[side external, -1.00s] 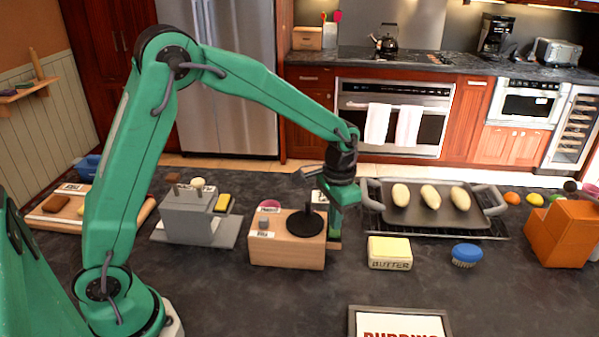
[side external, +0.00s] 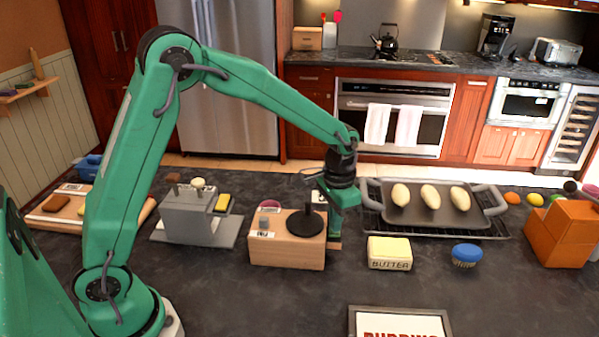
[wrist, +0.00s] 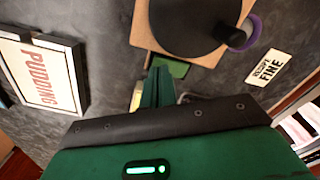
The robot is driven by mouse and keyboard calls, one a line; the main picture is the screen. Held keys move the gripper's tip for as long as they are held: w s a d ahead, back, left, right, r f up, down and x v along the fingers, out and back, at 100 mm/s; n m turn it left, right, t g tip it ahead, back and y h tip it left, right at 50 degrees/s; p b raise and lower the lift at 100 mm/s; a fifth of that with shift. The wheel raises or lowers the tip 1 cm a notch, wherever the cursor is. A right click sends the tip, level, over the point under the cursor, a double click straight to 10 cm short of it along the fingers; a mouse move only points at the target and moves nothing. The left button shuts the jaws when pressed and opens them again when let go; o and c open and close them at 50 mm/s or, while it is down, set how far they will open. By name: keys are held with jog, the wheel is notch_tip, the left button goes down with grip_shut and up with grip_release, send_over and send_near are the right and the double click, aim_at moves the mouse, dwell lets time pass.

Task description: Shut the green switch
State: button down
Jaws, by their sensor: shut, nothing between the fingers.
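A wooden box (side external: 287,252) stands at mid-counter with a round black disc (side external: 305,223) and a small grey block on top. My gripper (side external: 336,222) points down at the box's right side, its green fingers together and empty. In the wrist view the shut fingers (wrist: 158,88) reach toward a small flat green piece (wrist: 172,67) at the box's edge, which may be the green switch. The black disc (wrist: 182,22) shows above it. Whether the fingertips touch the green piece I cannot tell; the gripper hides much of this side.
A grey pan (side external: 418,213) with several pale pieces is right of my gripper. Butter (side external: 389,252) and a blue brush (side external: 466,255) lie in front of it. A grey device (side external: 190,222) stands left of the box. A pudding sign (side external: 400,325) is at the front; the counter between is clear.

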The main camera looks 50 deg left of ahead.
aim_at(331, 233)
jog(key=shift+f, duration=0.65)
dwell(0.6)
jog(key=shift+r, duration=0.15)
jog(key=shift+r, duration=3.35)
jog(key=shift+r, duration=0.1)
jog(key=s+a+r+n+t, duration=0.1)
jog(key=s+a+r+t, duration=0.25)
jog(key=s+r, duration=0.65)
jog(key=s+a+n+t, duration=0.2)
jog(key=s, duration=1.1)
jog(key=shift+a+f, duration=0.25)
jog(key=shift+a, duration=0.1)
